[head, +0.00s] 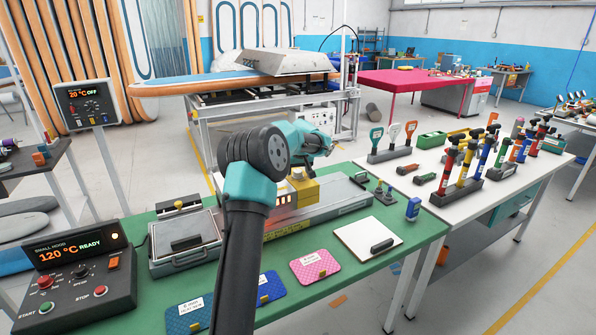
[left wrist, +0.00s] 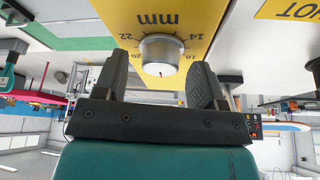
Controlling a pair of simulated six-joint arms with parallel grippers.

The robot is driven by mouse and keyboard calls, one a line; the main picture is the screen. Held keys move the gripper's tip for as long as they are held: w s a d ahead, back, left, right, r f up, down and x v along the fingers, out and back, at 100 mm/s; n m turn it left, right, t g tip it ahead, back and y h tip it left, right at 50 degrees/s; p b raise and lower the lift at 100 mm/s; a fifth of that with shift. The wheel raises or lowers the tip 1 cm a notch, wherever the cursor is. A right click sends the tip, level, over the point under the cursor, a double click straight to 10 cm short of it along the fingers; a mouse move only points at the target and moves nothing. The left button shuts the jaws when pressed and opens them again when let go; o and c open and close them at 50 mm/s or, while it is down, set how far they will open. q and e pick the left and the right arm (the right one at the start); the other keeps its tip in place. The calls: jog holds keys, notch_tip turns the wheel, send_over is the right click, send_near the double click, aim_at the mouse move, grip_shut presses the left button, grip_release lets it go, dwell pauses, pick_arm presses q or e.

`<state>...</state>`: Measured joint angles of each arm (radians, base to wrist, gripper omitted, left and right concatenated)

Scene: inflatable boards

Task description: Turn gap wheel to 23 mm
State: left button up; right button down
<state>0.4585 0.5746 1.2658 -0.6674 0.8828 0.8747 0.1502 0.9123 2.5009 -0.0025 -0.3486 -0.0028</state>
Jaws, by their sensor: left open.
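The gap wheel (left wrist: 159,54) is a round silver knob on a yellow panel (left wrist: 112,14) marked "mm", seen upside down in the left wrist view. Numbers 14, 16, 20 and 22 show around it. A small red mark shows on the knob's lower rim, between 16 and 20. My left gripper (left wrist: 159,68) is open, one dark finger on each side of the knob in that view; I cannot tell whether either touches it. In the head view a yellow housing (head: 304,190) sits on the grey machine, partly behind my left arm; the wheel is hidden there.
The green bench (head: 345,275) holds a small press (head: 185,240), pink swatch (head: 315,267), blue swatches and a white pad (head: 367,238). A control box (head: 80,275) reads 120 °C READY. A "HOT" label (left wrist: 295,10) is near the wheel. Tools stand on the white table (head: 440,215).

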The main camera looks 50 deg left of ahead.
pick_arm(q)
jog(key=shift+a+f, duration=0.1)
jog(key=shift+f, duration=0.1)
jog(key=shift+c, duration=0.5)
jog(key=c, duration=0.8)
